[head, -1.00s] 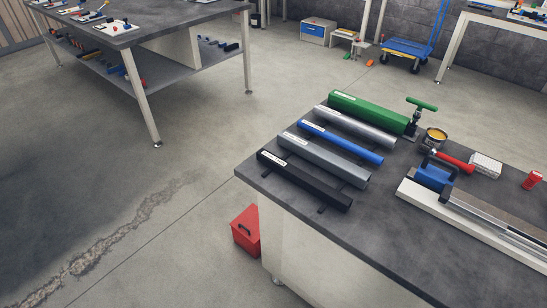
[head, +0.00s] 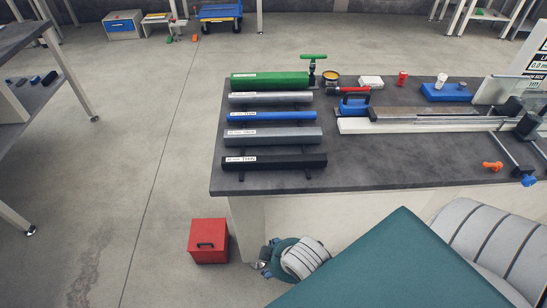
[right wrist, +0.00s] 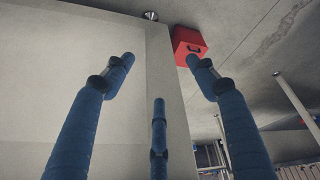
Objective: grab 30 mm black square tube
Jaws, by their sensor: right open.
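The black square tube (head: 275,161) lies nearest the front edge on the dark bench in the head view. It is the frontmost of a row of labelled tubes, with a white label at its left end. A gripper, seemingly my right one (head: 264,262), shows small and partly hidden low in front of the bench cabinet, below the tube and apart from it. In the right wrist view my right gripper (right wrist: 160,77) has its blue fingers spread with nothing between them. My left gripper is not identifiable in these views.
Behind the black tube lie a grey tube (head: 273,136), a blue tube (head: 271,116), another grey tube (head: 271,98) and a green tube (head: 270,80). A red box (head: 208,240) stands on the floor by the cabinet. A rail fixture (head: 430,122) occupies the bench's right.

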